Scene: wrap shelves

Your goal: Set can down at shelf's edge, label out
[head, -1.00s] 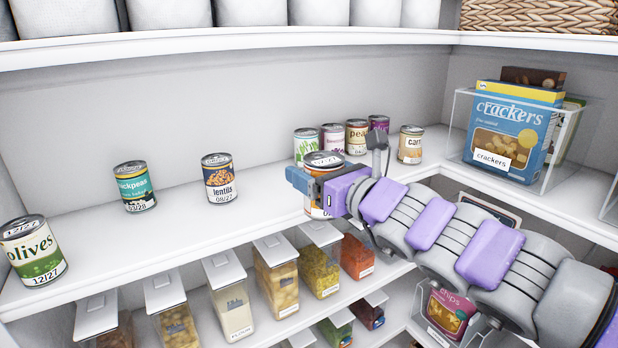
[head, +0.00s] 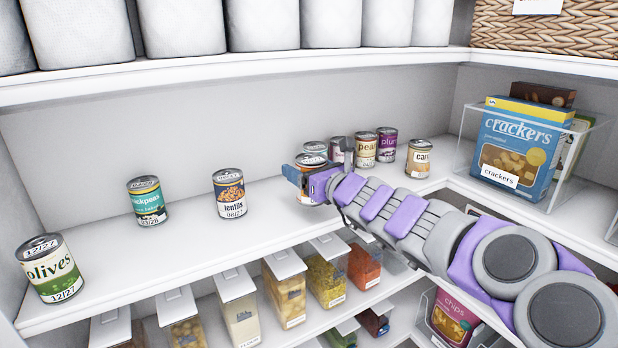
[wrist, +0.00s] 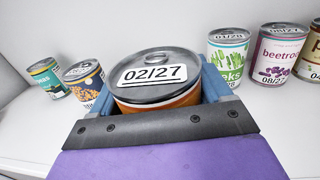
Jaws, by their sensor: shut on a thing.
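My gripper (head: 306,178) is shut on a can with an orange band. Its lid, marked 02/27, faces the wrist camera (wrist: 155,78). In the head view the held can (head: 311,160) is at the middle shelf (head: 180,245), right of the lentils can, mostly hidden by my gripper. Its label front is hidden, and I cannot tell whether its base touches the shelf.
A clear bin with a crackers box (head: 519,150) is at right. Clear food containers (head: 283,290) fill the shelf below.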

